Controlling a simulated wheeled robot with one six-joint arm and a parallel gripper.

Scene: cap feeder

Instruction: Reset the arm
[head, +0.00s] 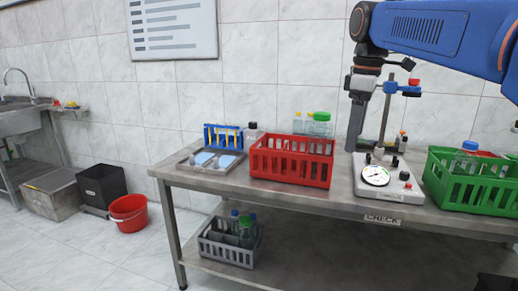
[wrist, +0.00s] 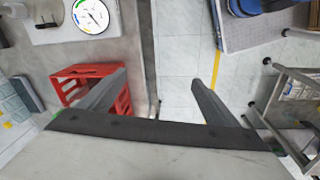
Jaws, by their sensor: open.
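My gripper (head: 354,140) hangs from my blue arm at the upper right of the head view, fingers pointing down, in front of the wall side of the steel table. In the wrist view my gripper (wrist: 158,80) has its two dark fingers wide apart with nothing between them. Table edge and pale floor show beyond the gap. In the head view the fingers appear close to the gauge device (head: 378,175); the exact distance cannot be told.
On the steel table (head: 223,186) stand a red crate (head: 291,168), a tray with a blue rack (head: 222,136), and a green crate (head: 470,190) with bottles. A stand (head: 386,120) rises behind the gauge device. A grey crate (head: 228,250) sits on the lower shelf.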

